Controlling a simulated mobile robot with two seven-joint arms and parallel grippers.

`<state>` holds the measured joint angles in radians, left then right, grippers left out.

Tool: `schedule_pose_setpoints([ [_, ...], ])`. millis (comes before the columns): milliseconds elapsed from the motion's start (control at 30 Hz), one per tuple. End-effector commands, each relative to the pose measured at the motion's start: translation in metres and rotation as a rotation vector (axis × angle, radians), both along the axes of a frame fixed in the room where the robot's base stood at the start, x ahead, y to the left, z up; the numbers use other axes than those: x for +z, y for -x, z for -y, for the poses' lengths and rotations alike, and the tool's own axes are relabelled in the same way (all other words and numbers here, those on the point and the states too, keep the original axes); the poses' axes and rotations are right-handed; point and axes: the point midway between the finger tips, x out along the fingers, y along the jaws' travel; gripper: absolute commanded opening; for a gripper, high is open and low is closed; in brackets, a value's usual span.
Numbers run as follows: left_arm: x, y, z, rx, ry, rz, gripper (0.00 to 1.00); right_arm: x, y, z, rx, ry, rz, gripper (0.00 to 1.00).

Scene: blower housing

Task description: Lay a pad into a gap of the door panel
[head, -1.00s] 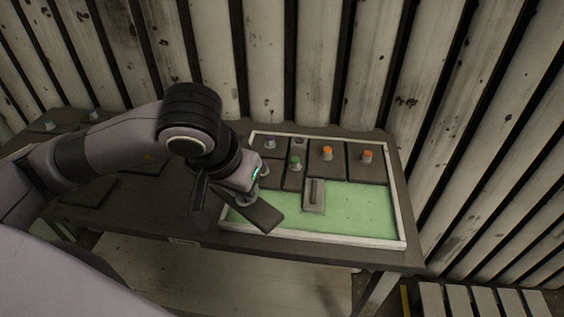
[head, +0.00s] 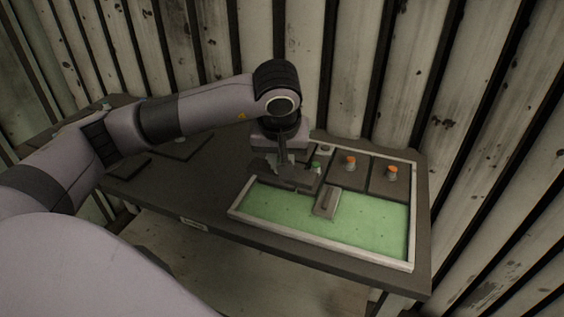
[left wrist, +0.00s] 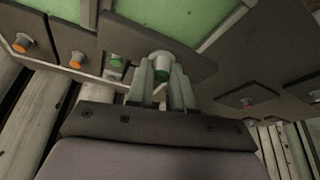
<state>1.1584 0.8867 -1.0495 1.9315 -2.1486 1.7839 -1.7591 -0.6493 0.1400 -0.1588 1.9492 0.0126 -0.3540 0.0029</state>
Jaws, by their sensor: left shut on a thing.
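The door panel is a pale-framed tray (head: 330,252) on the dark table, with a bare green floor along its front. Dark pads with orange knobs (head: 350,164) and (head: 391,174) lie in its back row, beside a pad with a green knob (head: 316,167). My left gripper (head: 284,168) is over the panel's back left part. In the left wrist view its fingers (left wrist: 162,82) are shut on the green-ringed knob of a dark pad (left wrist: 135,42). The head view shows this pad (head: 290,180) partly hidden by the gripper; I cannot tell whether it touches the panel. The right gripper is out of view.
A grey block with a raised bar (head: 327,202) stands in the middle of the panel. More dark pads (head: 178,147) lie on the table to the left. A slatted wall (head: 350,75) rises close behind the table.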

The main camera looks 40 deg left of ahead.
Motion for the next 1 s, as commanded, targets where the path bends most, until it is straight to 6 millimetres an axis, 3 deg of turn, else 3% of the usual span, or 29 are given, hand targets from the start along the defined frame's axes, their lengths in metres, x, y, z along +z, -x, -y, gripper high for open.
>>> schedule_pose_setpoints([
  [267,-0.013,-0.003,-0.004,0.026,-0.001,0.001,0.0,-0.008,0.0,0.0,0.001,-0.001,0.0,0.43],
  [600,-0.046,-0.003,-0.004,0.024,0.001,0.003,0.0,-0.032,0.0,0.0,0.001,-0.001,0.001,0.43],
  [1000,-0.049,-0.003,-0.004,0.024,0.001,0.003,0.0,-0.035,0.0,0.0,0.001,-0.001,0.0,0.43],
])
